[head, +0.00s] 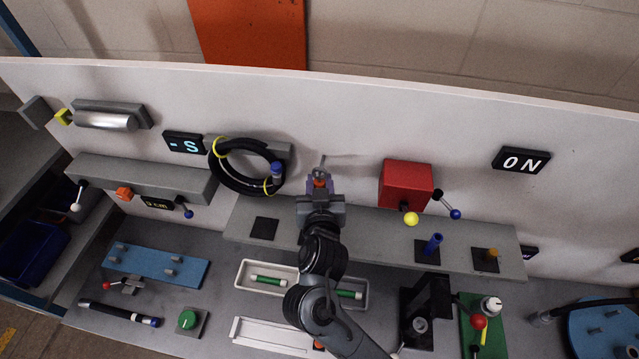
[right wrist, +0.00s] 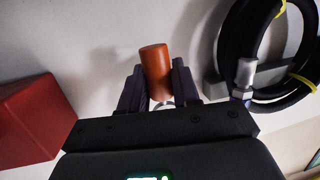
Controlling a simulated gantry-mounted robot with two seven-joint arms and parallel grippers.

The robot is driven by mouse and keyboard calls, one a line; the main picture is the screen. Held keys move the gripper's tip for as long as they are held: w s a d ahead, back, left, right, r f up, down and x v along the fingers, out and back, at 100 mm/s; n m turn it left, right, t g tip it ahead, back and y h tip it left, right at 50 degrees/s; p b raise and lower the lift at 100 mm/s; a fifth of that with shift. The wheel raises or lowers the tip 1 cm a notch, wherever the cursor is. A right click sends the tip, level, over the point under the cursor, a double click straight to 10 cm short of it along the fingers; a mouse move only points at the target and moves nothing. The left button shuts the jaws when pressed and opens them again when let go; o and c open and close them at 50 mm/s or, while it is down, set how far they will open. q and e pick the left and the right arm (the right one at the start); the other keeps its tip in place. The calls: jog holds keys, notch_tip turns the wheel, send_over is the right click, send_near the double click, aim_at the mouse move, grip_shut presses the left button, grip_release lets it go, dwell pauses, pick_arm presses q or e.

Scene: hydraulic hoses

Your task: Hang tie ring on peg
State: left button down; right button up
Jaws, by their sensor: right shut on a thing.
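My right gripper (head: 319,186) is in front of the white back panel, above the grey shelf. It is shut on an orange cylindrical piece (right wrist: 156,70), which stands up between the fingertips in the right wrist view. A pale curved edge (right wrist: 161,103) shows at the base of this piece; I cannot tell if it is a ring. A small grey peg-like part (head: 322,162) shows just beyond the fingertips in the head view; I cannot tell if they touch. A black hose coil (head: 222,178) with yellow ties hangs on the panel left of the gripper. My left gripper is not in view.
A red box (head: 406,182) with levers is on the panel to the right. The grey shelf (head: 375,228) carries a blue post (head: 433,243) and a brass-coloured fitting (head: 491,254). White trays (head: 245,275) lie below, partly behind my arm. The panel right of the gripper is clear up to the red box.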

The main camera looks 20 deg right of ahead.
jog(key=o, duration=1.1)
